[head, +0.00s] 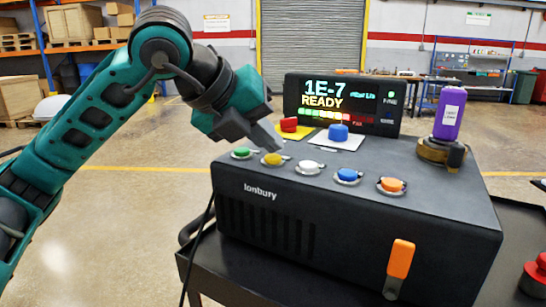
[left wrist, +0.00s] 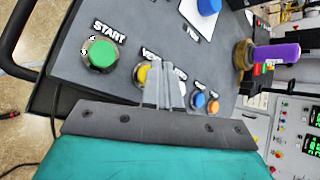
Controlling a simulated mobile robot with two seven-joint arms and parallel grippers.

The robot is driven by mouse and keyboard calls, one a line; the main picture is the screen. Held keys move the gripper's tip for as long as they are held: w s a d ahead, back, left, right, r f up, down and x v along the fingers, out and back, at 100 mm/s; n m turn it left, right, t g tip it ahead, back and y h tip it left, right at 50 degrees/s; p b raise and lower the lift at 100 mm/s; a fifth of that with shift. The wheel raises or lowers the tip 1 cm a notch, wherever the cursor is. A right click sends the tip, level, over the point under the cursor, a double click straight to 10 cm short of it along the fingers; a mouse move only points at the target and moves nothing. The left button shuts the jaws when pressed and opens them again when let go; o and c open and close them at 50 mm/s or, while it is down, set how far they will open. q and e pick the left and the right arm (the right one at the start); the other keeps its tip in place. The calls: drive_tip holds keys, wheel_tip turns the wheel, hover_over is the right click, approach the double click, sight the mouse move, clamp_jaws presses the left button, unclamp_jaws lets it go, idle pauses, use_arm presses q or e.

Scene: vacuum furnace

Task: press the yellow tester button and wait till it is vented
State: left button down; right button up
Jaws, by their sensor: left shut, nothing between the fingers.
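The leak tester (head: 360,215) is a dark box on a dark cart, with a row of coloured buttons on top. Its yellow button (head: 272,159) is second from the left, and shows partly hidden behind my fingers in the left wrist view (left wrist: 141,74). My left gripper (head: 268,143) is shut and empty, its fingertips just above and behind the yellow button; I cannot tell whether they touch it. In the left wrist view the fingers (left wrist: 163,94) also cover part of the label there. The tester's screen (head: 340,100) reads "1E-7" and "READY". My right gripper is out of view.
A green START button (left wrist: 103,54) is left of the yellow one; white (head: 309,167), blue (head: 347,175) and orange (head: 392,185) buttons are to its right. A purple bottle-like part (head: 450,110) stands at the tester's back right. An orange-handled lever (head: 400,260) is on the front.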

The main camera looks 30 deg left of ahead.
sight(267, 158)
use_arm(q)
drive_tip(key=shift+f, duration=0.25)
idle(0.4)
drive_tip(key=shift+r+p, duration=0.4)
drive_tip(key=shift+r, duration=0.45)
wheel_tip(267, 158, up, 5)
drive_tip(key=p, duration=0.4)
drive_tip(key=shift+r, duration=0.1)
idle(0.4)
